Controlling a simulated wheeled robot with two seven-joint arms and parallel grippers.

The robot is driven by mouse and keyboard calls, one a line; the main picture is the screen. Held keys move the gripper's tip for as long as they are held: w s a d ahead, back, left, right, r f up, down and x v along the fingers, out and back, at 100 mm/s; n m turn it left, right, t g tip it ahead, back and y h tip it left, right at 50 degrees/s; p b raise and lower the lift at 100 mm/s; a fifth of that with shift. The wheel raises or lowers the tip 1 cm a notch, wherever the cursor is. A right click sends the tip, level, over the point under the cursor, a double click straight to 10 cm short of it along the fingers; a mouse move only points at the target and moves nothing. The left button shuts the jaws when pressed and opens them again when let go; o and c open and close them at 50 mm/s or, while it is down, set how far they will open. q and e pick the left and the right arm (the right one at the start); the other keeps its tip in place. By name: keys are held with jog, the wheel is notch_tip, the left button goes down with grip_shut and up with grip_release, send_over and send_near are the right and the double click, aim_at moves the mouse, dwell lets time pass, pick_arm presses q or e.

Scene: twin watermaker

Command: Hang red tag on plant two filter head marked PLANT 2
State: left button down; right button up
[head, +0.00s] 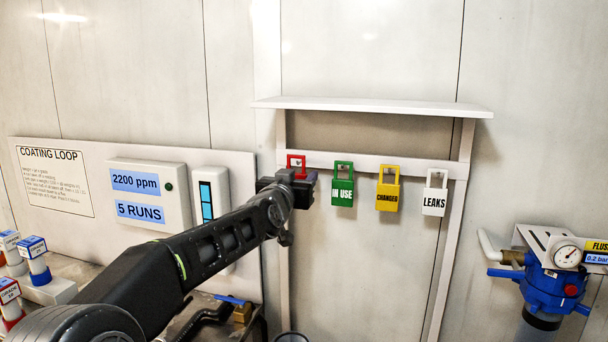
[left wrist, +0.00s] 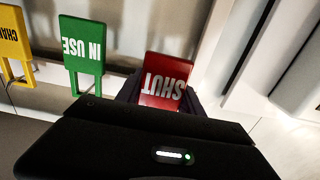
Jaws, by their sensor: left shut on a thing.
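The red tag (head: 296,161) hangs at the left end of the rack rail, its top loop showing above my left gripper (head: 303,184). In the left wrist view the red tag (left wrist: 167,82) reads SHUT, and my left gripper is shut on its lower part. The gripper hides most of the tag in the head view. A blue filter head (head: 551,284) with a gauge is mounted on the wall at the far right. No PLANT 2 marking shows on the part in view. My right gripper is in neither view.
A green IN USE tag (head: 343,184), a yellow CHANGED tag (head: 388,189) and a white LEAKS tag (head: 435,193) hang along the rail (head: 410,164). A shelf (head: 372,106) juts out above them. Bare wall lies between the rack and the filter head.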

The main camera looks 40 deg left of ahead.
aim_at(308, 169)
pick_arm(q)
jog(key=p+x, duration=0.1)
jog(key=x, duration=0.2)
jog(key=shift+w+a+p, duration=0.1)
jog(key=shift+w+p, duration=0.25)
jog(key=shift+f, duration=0.5)
jog(key=shift+f, duration=0.1)
jog(key=shift+s+f+b, duration=0.1)
jog(key=shift+f+b, duration=0.05)
jog(key=shift+b, duration=0.3)
jog(key=c, duration=0.7)
grip_release()
jog(key=shift+c, duration=0.2)
